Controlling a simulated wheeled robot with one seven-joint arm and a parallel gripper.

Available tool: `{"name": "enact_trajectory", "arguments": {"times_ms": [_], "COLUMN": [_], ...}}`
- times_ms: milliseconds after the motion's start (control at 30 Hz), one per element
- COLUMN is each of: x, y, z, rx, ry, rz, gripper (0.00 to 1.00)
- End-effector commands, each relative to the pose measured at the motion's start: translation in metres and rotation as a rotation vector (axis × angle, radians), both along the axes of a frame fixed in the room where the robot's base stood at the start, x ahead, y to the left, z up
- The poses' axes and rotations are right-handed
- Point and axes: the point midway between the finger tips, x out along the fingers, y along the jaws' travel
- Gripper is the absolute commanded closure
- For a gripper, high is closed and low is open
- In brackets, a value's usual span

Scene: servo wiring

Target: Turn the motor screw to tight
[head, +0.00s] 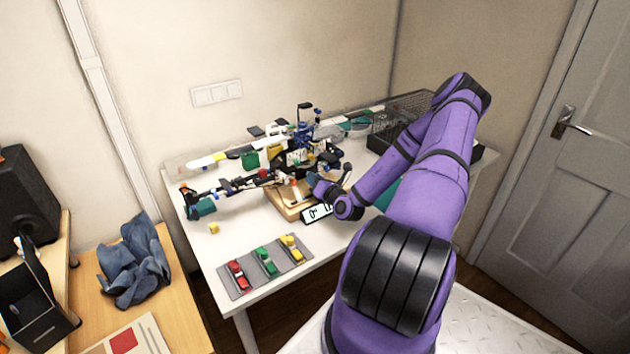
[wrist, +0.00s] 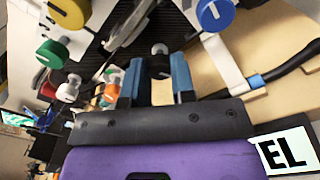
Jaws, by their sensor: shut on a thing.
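In the wrist view a small black knob-like piece with a pale top (wrist: 160,65), probably the motor screw, sits between the two blue fingers of my gripper (wrist: 157,72). My gripper is shut on it. Its lower part is hidden by the gripper body, and no tight mark can be read. In the head view my gripper (head: 325,187) is low over the wooden board (head: 288,208) on the white table, at the right end of the motor assembly. The screw is too small to tell there.
Yellow (wrist: 72,12), green (wrist: 52,53) and blue (wrist: 215,14) knobs stand near the fingers, with a black cable (wrist: 285,70) at right. A grey mat (head: 250,283) holds red, green and yellow pieces. A wire basket (head: 400,125) stands behind my arm.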

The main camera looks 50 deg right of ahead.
Motion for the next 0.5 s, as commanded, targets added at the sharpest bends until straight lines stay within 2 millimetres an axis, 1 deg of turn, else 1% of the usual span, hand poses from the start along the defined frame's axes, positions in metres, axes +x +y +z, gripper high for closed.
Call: {"name": "enact_trajectory", "arguments": {"times_ms": [67, 100, 200, 500], "x": [-0.0004, -0.0004, -0.0003, -0.0013], "y": [0.0001, 0.0001, 0.0000, 0.0003], "z": [-0.0006, -0.0006, -0.0005, -0.0003], "rx": [0.000, 0.000, 0.000, -0.001], "ry": [0.001, 0.001, 0.001, 0.001], "rz": [0.000, 0.000, 0.000, 0.001], "gripper": [1.00, 0.72, 0.50, 0.50]}}
